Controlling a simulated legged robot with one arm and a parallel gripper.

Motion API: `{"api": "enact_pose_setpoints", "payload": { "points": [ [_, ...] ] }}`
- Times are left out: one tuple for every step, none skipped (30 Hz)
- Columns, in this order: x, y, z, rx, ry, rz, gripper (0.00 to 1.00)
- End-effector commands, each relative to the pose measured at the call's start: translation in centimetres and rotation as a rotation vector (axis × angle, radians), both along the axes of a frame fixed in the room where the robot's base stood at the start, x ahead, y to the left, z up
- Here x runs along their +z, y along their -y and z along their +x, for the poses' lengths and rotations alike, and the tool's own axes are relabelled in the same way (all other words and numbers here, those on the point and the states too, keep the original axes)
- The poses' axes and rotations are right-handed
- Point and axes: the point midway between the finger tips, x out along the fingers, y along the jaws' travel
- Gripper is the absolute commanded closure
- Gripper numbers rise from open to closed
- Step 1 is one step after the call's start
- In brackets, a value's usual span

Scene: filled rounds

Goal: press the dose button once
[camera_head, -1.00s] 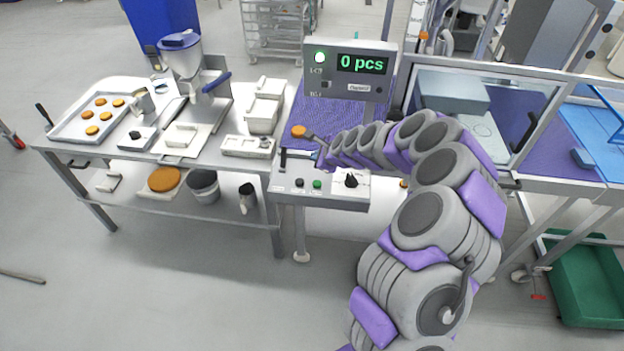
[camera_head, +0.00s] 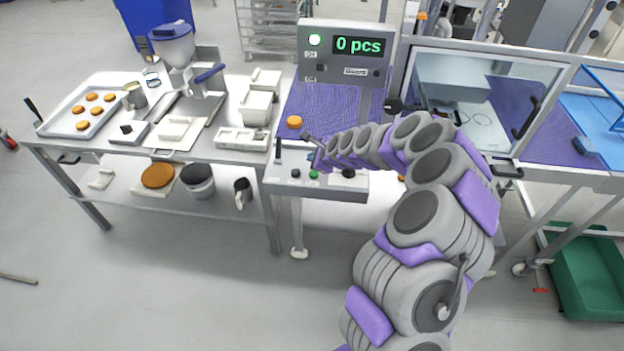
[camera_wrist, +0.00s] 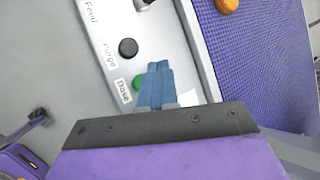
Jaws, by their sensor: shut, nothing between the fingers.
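The dose button is the green button (camera_head: 313,174) on the front control panel; in the wrist view the green button (camera_wrist: 138,84) shows beside the label "Dose", partly hidden by my fingers. My gripper (camera_head: 315,160) is just above the panel near this button. In the wrist view my gripper (camera_wrist: 158,66) has its two blue fingers together and empty, over the panel beside the green button. I cannot tell whether the fingers touch the panel. The display (camera_head: 358,45) reads "0 pcs", with a green lamp lit beside it.
A black button (camera_wrist: 128,47) labelled "Purge" sits beside the green one. A black knob (camera_head: 348,173) is to the right on the panel. An orange round (camera_head: 294,122) lies on the purple belt (camera_head: 330,105) behind. A tray (camera_head: 58,127) with several rounds stands left.

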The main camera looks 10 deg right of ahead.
Motion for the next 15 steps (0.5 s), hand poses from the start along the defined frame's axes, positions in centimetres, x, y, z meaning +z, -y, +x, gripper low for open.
{"api": "enact_pose_setpoints", "payload": {
  "points": [
    [-1.3,0.1,0.0,0.000,0.000,0.001,1.00],
    [-1.6,0.1,0.0,-0.001,0.000,0.002,1.00],
    [-2.0,0.1,0.0,-0.002,0.000,0.003,1.00],
    [-2.3,0.0,0.0,-0.001,0.000,0.002,1.00],
    [-2.6,0.0,0.0,0.000,0.000,0.001,1.00],
    [-2.9,-0.1,0.0,-0.001,0.001,0.000,1.00],
    [-3.2,-0.1,0.0,-0.001,0.001,0.000,1.00],
    [-3.3,-0.1,0.0,-0.002,0.000,0.001,1.00],
    [-3.5,-0.1,0.0,-0.001,0.001,0.000,1.00],
    [-3.6,-0.1,0.0,-0.001,0.001,0.000,1.00],
    [-3.6,-0.2,0.0,-0.001,0.001,0.000,1.00],
    [-3.7,-0.2,0.0,0.000,0.001,-0.001,1.00],
    [-3.7,-0.2,0.0,0.000,0.001,-0.001,1.00],
    [-3.7,-0.2,0.0,0.000,0.001,-0.002,1.00],
    [-3.7,-0.2,0.0,0.000,0.001,-0.002,1.00]
  ]
}}
